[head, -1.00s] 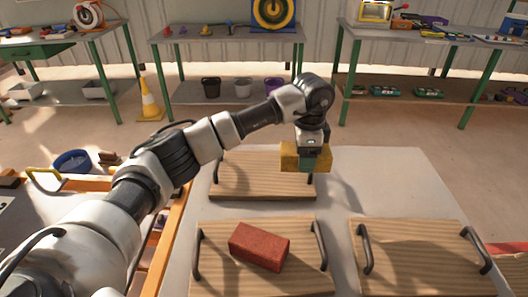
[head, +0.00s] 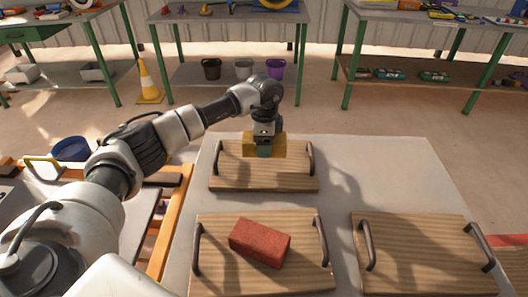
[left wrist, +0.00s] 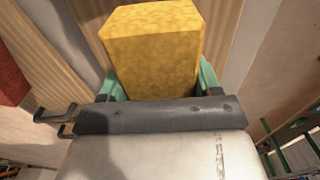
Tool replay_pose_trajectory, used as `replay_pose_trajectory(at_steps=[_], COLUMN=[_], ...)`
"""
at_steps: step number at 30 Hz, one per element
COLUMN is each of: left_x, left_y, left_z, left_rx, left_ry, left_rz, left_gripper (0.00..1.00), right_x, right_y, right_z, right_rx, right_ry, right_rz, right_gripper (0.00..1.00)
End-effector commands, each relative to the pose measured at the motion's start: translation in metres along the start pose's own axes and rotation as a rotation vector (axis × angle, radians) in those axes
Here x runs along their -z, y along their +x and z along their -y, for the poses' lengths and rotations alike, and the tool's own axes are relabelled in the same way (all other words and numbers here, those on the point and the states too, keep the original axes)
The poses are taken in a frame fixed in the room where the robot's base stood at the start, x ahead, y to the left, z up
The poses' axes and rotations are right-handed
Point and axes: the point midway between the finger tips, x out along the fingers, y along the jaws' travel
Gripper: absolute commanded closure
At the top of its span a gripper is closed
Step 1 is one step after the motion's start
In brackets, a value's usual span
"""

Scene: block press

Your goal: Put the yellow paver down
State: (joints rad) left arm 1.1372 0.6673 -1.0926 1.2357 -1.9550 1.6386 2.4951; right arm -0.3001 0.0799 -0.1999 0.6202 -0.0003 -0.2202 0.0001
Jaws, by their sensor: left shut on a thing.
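The yellow paver (head: 279,146) is over the far wooden board (head: 240,177), which has a dark handle at each end. My left gripper (head: 264,150) is shut on the paver, with its green fingers on the paver's sides. The left wrist view shows the paver (left wrist: 152,45) between the green fingers, with wood behind it. I cannot tell whether the paver touches the board or hangs just above it. My right gripper is not in view.
A red brick (head: 260,242) lies on the near left board (head: 218,277). The near right board (head: 420,255) is empty. The grey table top (head: 385,175) is clear right of the far board. A traffic cone (head: 149,82) stands on the floor behind.

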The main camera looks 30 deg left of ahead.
Motion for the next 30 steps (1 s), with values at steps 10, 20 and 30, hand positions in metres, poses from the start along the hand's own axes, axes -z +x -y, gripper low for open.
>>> replay_pose_trajectory(at_steps=[10,20,30], left_x=[-0.001,0.000,-0.001], left_y=[0.031,0.039,0.044], left_z=[0.001,0.001,0.000], left_rx=[0.000,0.003,0.000], left_ry=[0.001,0.001,0.001], left_rz=[-0.001,-0.003,0.000], left_gripper=[0.90,0.90,0.11], right_x=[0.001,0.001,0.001], right_y=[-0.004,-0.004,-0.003], right_z=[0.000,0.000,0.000], right_rx=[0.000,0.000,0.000], right_ry=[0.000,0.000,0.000], right_rz=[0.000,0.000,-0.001], right_gripper=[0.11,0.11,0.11])
